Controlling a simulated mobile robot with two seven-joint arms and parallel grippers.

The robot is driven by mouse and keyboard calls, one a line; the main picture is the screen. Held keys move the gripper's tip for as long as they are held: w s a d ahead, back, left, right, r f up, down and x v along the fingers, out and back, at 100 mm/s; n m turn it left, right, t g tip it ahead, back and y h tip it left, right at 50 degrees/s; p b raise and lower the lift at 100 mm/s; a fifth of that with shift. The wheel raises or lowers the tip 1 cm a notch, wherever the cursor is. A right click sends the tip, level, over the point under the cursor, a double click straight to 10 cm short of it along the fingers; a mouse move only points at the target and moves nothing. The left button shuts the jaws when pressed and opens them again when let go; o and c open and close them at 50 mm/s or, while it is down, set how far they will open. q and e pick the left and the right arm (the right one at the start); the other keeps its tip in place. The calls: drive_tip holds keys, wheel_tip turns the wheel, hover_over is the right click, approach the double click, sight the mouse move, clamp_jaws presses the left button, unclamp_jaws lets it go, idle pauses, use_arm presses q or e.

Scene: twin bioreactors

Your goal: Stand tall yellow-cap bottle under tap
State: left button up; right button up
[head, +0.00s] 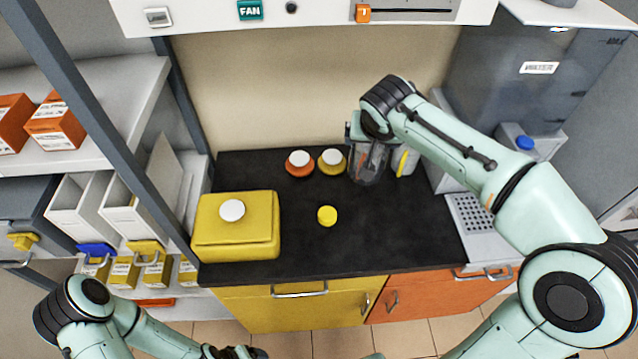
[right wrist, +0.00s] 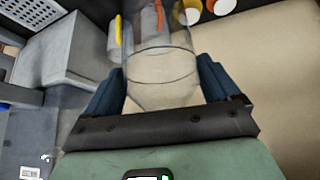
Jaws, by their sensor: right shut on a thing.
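My right gripper (head: 366,145) is shut on a clear bottle (head: 368,168) near the back of the black bench. In the right wrist view the see-through bottle (right wrist: 165,75) sits between the two blue fingers. I see no yellow cap on it. A round yellow cap (head: 327,216) shows alone near the middle of the bench. No tap outlet can be made out; a grey tank (head: 540,80) stands at the right above a perforated drip tray (head: 481,214). My left gripper (head: 240,352) is at the bottom edge, mostly cut off, its jaws unclear.
Orange (head: 299,170) and yellow (head: 333,168) round items with pale tops stand at the back, left of the bottle. A grey-white container with a yellow stripe (head: 405,160) stands right of it. A yellow case (head: 236,238) fills the bench's left. The front middle is clear.

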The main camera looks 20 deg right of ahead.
use_arm(q)
drive_tip(key=shift+s+f+b, duration=1.25)
drive_tip(key=shift+s+f, duration=0.4)
drive_tip(key=shift+s, duration=0.15)
use_arm(e)
wheel_tip(320, 180, down, 20)
drive_tip(key=shift+s+r, duration=0.25)
use_arm(q)
drive_tip(key=shift+f, duration=0.1)
use_arm(e)
drive_tip(key=shift+w, duration=0.1)
drive_tip(key=shift+f, duration=0.15)
drive_tip(key=o, duration=1.3)
use_arm(q)
drive_tip(key=shift+s+f, duration=0.1)
drive_tip(key=shift+s, duration=0.05)
use_arm(e)
drive_tip(key=shift+o, duration=0.6)
